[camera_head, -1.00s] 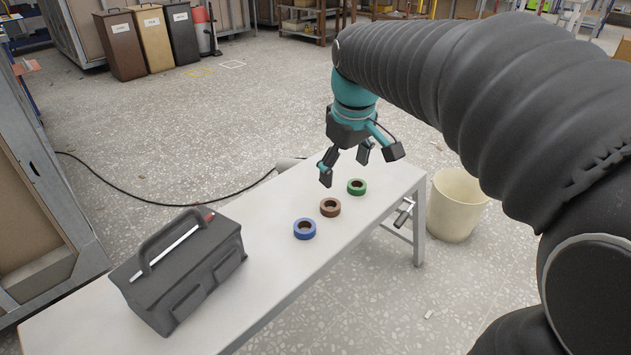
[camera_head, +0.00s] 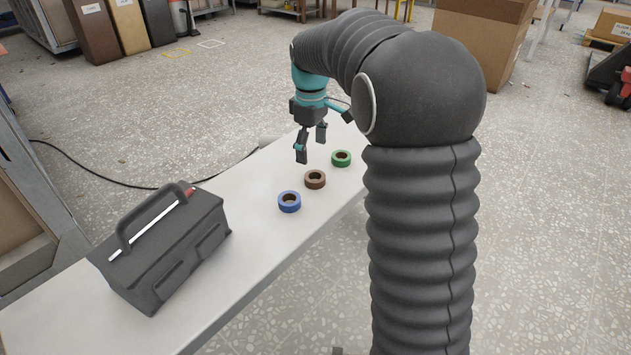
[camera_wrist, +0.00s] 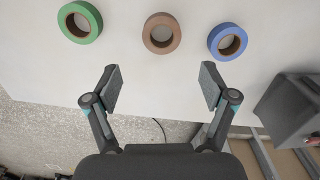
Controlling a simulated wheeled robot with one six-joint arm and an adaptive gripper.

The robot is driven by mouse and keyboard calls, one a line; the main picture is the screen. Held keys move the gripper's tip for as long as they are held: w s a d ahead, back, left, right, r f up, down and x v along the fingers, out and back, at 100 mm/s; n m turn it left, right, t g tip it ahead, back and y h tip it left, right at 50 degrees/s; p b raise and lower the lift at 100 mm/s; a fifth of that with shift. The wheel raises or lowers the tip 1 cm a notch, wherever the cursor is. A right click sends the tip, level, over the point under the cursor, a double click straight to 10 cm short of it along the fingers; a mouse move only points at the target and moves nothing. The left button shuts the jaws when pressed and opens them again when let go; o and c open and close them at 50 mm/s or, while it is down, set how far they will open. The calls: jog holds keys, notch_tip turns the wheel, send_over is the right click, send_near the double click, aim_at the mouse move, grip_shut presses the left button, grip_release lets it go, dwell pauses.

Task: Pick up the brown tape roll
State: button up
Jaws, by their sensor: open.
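The brown tape roll (camera_head: 315,179) lies flat on the white table, between the blue tape roll (camera_head: 289,201) and the green tape roll (camera_head: 341,158). My gripper (camera_head: 312,152) is open and empty above the table, on the far side of the rolls. In the wrist view the brown roll (camera_wrist: 162,33) is at the top middle, ahead of the open fingers (camera_wrist: 161,88) and roughly centred between them. The green roll (camera_wrist: 80,22) is at its left and the blue roll (camera_wrist: 228,41) at its right. The fingers touch none of them.
A dark grey toolbox (camera_head: 165,248) with a raised handle stands on the left part of the table (camera_head: 240,290). A black cable (camera_head: 95,178) lies on the floor behind. Bins (camera_head: 128,25) and a cardboard box (camera_head: 483,40) stand farther back.

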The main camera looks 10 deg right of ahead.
aim_at(314, 175)
jog(key=shift+s+d+f+b, duration=0.15)
jog(key=shift+f+b, duration=0.2)
jog(key=shift+f, duration=1.55)
jog(key=shift+s+f+b, duration=0.15)
jog(key=shift+f+b, duration=0.15)
jog(key=shift+f, duration=1.55)
jog(key=c, duration=1.2)
